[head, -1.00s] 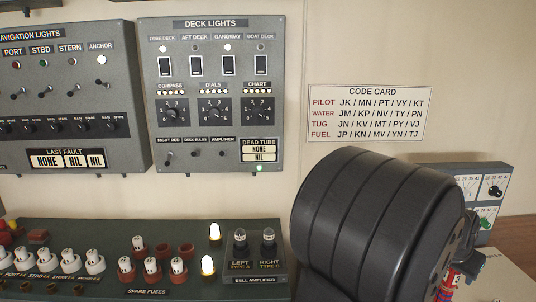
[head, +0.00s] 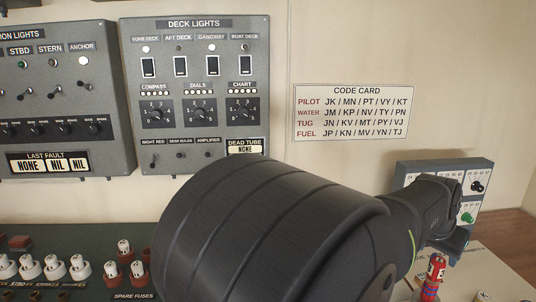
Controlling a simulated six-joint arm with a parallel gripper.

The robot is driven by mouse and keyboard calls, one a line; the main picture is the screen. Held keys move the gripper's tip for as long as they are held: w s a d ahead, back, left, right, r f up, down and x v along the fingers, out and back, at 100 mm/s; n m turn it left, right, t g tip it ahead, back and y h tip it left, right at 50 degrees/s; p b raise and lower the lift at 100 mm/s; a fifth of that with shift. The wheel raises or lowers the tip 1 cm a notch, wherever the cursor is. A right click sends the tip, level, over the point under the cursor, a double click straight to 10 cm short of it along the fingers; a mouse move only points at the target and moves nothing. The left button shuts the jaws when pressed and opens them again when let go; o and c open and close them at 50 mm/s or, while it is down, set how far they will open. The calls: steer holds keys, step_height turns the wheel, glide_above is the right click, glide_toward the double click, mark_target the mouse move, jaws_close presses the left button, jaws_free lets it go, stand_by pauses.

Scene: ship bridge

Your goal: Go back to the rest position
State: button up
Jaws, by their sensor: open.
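My own black arm fills the bottom middle of the head view and reaches to the right. The dark end of my arm, with my gripper (head: 452,243), is at the right, in front of the small grey panel (head: 410,168). My gripper is open and I see nothing held in it. Its fingers are hard to make out.
The deck lights panel (head: 222,100) and the navigation lights panel (head: 108,110) hang on the wall. A code card (head: 352,112) is to their right. The green fuse board (head: 75,240) lies at lower left, partly hidden by my arm. A pale sheet (head: 485,270) lies at lower right.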

mark_target(441, 259)
steer(key=x, duration=1.1)
steer(key=shift+w+d+r, duration=0.1)
steer(key=shift+r, duration=0.25)
step_height(441, 259, up, 3)
steer(key=shift+f, duration=0.15)
steer(key=shift+r, duration=0.35)
steer(key=shift+s+r, duration=0.1)
steer(key=shift+s, duration=0.3)
steer(key=shift+o, duration=0.5)
